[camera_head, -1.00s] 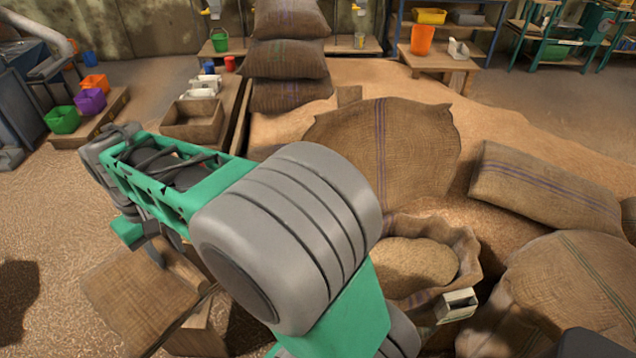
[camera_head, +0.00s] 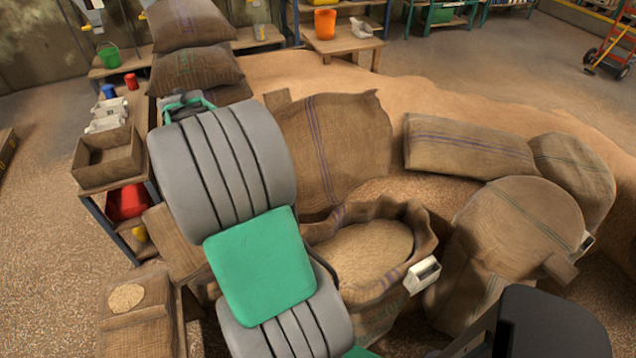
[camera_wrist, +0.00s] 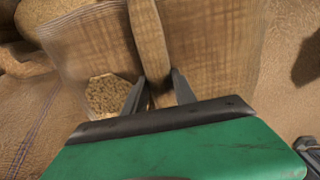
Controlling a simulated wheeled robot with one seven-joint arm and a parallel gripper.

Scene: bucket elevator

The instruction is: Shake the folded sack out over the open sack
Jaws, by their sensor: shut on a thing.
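The open sack (camera_head: 375,318) stands upright right of my arm in the head view, its mouth wide and its inside filled with grain. My gripper (camera_wrist: 157,92) is shut on the folded sack (camera_wrist: 150,45), pinching a narrow burlap fold between its fingers in the wrist view. In the head view my arm hides the gripper; a strip of burlap left of the arm looks like part of the held sack (camera_head: 172,243). The held sack is left of the open sack, not over its mouth.
Filled sacks (camera_head: 470,148) lie right, and a stack of sacks (camera_head: 195,70) stands behind. A wooden box (camera_head: 108,160) is left.

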